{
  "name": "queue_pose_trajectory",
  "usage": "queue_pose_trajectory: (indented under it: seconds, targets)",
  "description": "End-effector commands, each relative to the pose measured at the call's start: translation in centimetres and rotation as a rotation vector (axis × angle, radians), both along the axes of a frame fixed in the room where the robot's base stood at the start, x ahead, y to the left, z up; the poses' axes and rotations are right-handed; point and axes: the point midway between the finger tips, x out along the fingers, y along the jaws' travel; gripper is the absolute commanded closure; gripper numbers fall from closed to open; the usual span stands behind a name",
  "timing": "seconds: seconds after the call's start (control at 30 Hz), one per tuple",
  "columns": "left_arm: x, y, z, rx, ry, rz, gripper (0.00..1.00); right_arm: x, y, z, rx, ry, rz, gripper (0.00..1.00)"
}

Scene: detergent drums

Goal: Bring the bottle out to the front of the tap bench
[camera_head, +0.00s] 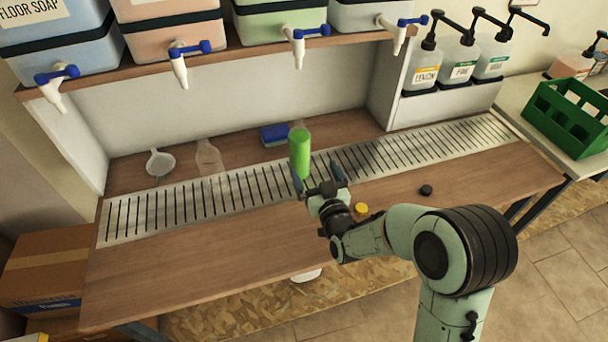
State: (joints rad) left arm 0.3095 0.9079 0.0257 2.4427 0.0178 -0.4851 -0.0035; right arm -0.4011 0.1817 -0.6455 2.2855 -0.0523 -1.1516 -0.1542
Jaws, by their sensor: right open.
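A bottle filled with bright green liquid (300,155) stands upright at the slotted drain strip (150,213) of the tap bench (200,262), below one of the taps. My right gripper (318,178) is open and empty, low over the bench on the near side of the green bottle. Its left finger overlaps the bottle's lower part in the picture; I cannot tell whether they touch. A clear, empty-looking bottle (209,160) stands farther left at the strip. My left gripper is not in view.
A white funnel (160,162) and a blue sponge (274,135) lie behind the strip. A yellow cap (361,209) and a black cap (426,190) lie on the bench front. Taps (298,46) overhang the back. The front left of the bench is clear.

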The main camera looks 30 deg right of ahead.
Motion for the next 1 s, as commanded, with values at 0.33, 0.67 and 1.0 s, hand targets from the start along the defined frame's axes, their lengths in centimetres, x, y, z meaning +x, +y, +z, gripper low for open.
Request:
queue_pose_trajectory:
  seconds: [0.33,0.67,1.0]
  targets:
    - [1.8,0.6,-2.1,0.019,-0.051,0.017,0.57,1.3,-0.2,-2.6,-0.002,0.007,0.001,0.01]
    - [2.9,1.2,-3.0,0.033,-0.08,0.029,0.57,7.3,-1.6,-2.8,-0.003,0.008,0.001,0.01]
    - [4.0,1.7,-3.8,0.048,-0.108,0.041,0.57,12.3,-2.9,-2.7,-0.001,0.008,0.001,0.01]
